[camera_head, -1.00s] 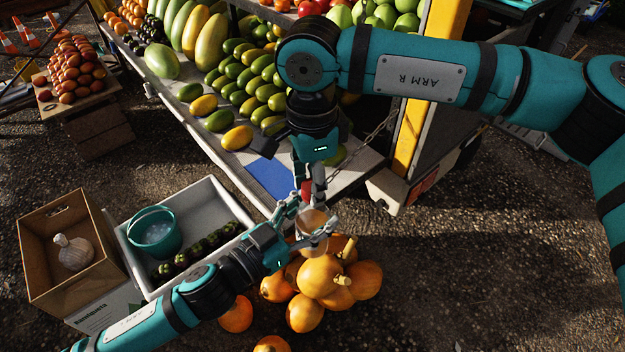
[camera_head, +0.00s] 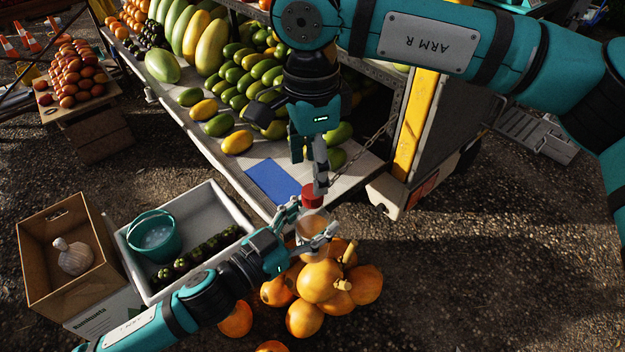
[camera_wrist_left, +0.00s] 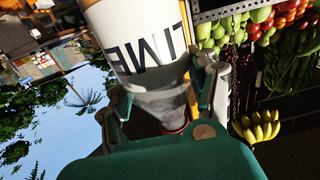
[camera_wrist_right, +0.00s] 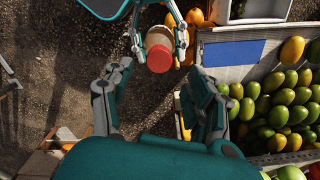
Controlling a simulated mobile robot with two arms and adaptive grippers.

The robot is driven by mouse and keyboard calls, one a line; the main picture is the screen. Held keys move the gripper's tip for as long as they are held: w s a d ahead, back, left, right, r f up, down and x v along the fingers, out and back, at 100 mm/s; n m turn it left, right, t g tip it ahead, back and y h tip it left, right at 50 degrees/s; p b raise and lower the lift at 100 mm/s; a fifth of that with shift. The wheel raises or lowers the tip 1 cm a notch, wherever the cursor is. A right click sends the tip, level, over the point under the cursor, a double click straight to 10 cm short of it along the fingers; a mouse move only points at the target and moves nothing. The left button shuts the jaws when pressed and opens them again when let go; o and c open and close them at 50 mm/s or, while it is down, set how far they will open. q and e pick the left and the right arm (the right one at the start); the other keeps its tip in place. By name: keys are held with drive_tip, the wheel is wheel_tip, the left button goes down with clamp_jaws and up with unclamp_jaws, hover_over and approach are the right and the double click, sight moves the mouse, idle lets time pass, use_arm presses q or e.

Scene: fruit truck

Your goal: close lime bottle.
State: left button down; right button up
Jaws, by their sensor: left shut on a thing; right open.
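The lime bottle (camera_head: 311,228) is pale and see-through, with a red cap (camera_head: 312,196) on its top end. My left gripper (camera_head: 312,236) is shut around the bottle and holds it above the orange pumpkins. The left wrist view shows the bottle's white label (camera_wrist_left: 145,45) with dark letters. My right gripper (camera_head: 320,190) is above the cap. In the right wrist view its fingers (camera_wrist_right: 158,82) are spread with nothing between them, and the red cap (camera_wrist_right: 159,58) shows beyond them, apart from both. How tightly the cap sits is not clear.
The truck shelf (camera_head: 232,168) with mangoes and a blue sheet (camera_head: 272,181) lies just behind the grippers. Orange pumpkins (camera_head: 318,280) are below the bottle. A white crate (camera_head: 207,195) and a cardboard box (camera_head: 40,240) stand at left.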

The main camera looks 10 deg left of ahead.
wheel_tip(320, 180, up, 7)
drive_tip(key=shift+f, duration=0.15)
idle(0.6)
